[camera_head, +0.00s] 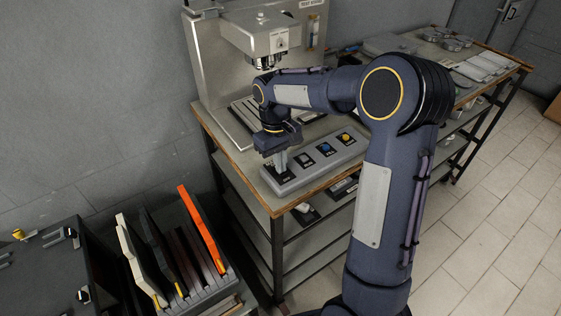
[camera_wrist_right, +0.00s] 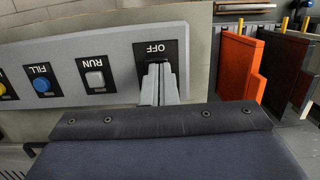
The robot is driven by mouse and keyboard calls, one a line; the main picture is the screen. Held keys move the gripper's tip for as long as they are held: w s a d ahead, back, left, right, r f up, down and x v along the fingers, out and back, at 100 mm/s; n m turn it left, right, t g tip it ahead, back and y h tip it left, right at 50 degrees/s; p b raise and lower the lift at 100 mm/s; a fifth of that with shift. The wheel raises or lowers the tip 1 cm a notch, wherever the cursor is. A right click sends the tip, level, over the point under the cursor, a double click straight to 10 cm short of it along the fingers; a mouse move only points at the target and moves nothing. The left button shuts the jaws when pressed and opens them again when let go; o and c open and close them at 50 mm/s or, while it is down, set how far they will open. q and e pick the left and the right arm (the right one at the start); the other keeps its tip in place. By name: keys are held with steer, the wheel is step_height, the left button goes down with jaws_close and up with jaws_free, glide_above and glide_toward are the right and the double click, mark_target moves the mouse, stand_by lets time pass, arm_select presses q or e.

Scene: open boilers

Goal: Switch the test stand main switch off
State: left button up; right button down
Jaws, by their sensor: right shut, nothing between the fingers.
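The grey control panel (camera_head: 318,163) lies on the wooden-topped table in the head view, with a row of controls. In the right wrist view the panel (camera_wrist_right: 115,50) shows labels OFF, RUN and FILL. My right gripper (camera_head: 281,166) is shut and empty, its fingers pointing down at the panel's left end. In the wrist view its fingertips (camera_wrist_right: 160,72) are over the black OFF plate (camera_wrist_right: 155,50). They hide the switch on that plate, and I cannot tell whether they touch it. The RUN switch (camera_wrist_right: 95,79) is a grey rocker. My left gripper is not in view.
The test stand machine (camera_head: 265,35) rises behind the panel. A rack with an orange board (camera_head: 202,230) stands at the lower left. Metal trays (camera_head: 480,67) lie on the table's far right part. The tiled floor (camera_head: 490,210) at right is clear.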

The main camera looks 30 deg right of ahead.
steer(key=shift+f+b, duration=0.25)
steer(key=shift+b, duration=0.1)
steer(key=b, duration=0.1)
steer(key=f+t+b, duration=0.1)
steer(key=b, duration=0.1)
steer(key=shift+s, duration=0.3)
steer(key=shift+s+r+t+p, duration=0.2)
steer(key=shift+r+t+p, duration=0.1)
steer(key=shift+f, duration=0.15)
steer(key=shift+w, duration=0.1)
